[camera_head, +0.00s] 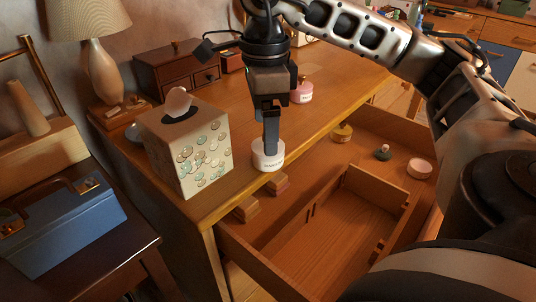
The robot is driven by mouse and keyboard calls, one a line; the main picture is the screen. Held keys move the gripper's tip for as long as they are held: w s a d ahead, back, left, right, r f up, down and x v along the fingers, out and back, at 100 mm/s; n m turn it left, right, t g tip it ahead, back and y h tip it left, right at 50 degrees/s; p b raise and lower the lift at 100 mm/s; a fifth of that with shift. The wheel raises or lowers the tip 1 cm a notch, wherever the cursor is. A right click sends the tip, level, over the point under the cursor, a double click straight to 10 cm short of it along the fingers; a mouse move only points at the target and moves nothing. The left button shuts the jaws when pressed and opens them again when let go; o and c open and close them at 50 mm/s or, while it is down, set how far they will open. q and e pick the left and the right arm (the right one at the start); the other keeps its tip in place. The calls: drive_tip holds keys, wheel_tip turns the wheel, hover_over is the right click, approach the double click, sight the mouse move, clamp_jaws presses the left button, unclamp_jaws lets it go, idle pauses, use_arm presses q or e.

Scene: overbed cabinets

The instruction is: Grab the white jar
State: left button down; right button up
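The white jar (267,161) stands upright on the wooden desk top, close to its front edge above the open drawer. It has dark lettering on its side. My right gripper (271,148) comes down on it from above, its arm entering from the right. One dark finger overlaps the jar's upper part. The other finger is not clearly seen, so I cannot tell whether the gripper is closed on the jar. My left gripper is not in view.
A tissue box (187,150) stands left of the jar. A pink jar (302,92) stands farther back. The open drawer (340,215) holds several small items. A lamp (98,60), a small wooden chest (178,68) and a blue case (62,226) are at the left.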

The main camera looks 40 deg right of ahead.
sight(266, 165)
drive_tip(key=f, duration=0.3)
drive_tip(key=f+b, duration=0.1)
drive_tip(key=f, duration=0.1)
drive_tip(key=shift+d+f, duration=0.15)
drive_tip(key=shift+d, duration=0.1)
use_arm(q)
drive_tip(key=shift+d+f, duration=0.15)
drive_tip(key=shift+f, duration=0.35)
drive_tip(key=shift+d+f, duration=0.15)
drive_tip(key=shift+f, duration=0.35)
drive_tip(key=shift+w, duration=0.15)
use_arm(e)
drive_tip(key=c, duration=0.4)
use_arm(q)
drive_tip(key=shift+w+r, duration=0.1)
use_arm(e)
clamp_jaws()
